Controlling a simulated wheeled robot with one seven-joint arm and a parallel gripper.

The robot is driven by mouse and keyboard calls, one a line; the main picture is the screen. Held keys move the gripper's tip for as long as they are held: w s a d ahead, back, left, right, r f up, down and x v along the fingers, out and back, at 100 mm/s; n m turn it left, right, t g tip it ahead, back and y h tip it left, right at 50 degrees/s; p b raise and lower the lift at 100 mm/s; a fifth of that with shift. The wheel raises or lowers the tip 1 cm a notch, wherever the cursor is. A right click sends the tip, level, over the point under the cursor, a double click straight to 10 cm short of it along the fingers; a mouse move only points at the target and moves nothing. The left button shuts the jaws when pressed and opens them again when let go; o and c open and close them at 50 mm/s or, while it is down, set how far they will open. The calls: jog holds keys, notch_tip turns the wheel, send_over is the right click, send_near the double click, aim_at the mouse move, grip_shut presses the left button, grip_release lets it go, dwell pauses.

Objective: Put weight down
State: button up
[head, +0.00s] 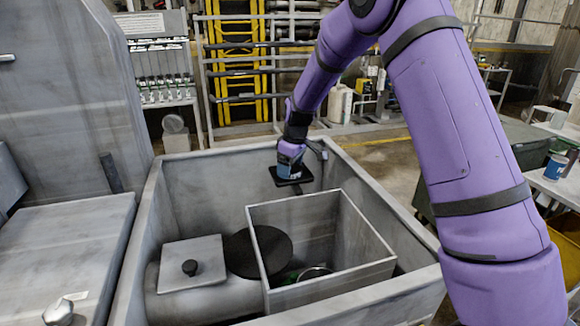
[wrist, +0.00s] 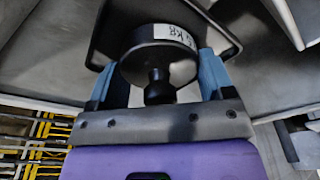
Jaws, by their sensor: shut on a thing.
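The weight is a black square plate (head: 303,177) with a round black body and a knob. In the wrist view the weight (wrist: 146,66) fills the upper middle, and a white label marked in kg shows upside down. My gripper (head: 289,167) points down with its blue fingers on either side of the weight's round body, shut on it. In the wrist view my gripper (wrist: 158,75) has one finger at each side. The weight hangs inside the far part of a large grey open bin (head: 165,200), above its floor. Contact below the plate is not visible.
In the bin stand a smaller open grey box (head: 335,270), a black disc (head: 243,250), and a grey container with a knobbed square lid (head: 192,262). A green thing and a metal ring show low in the box. A grey machine (head: 60,100) stands at left.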

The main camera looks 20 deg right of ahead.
jog(key=o, duration=1.2)
jog(key=shift+f, duration=0.1)
jog(key=shift+o, duration=0.2)
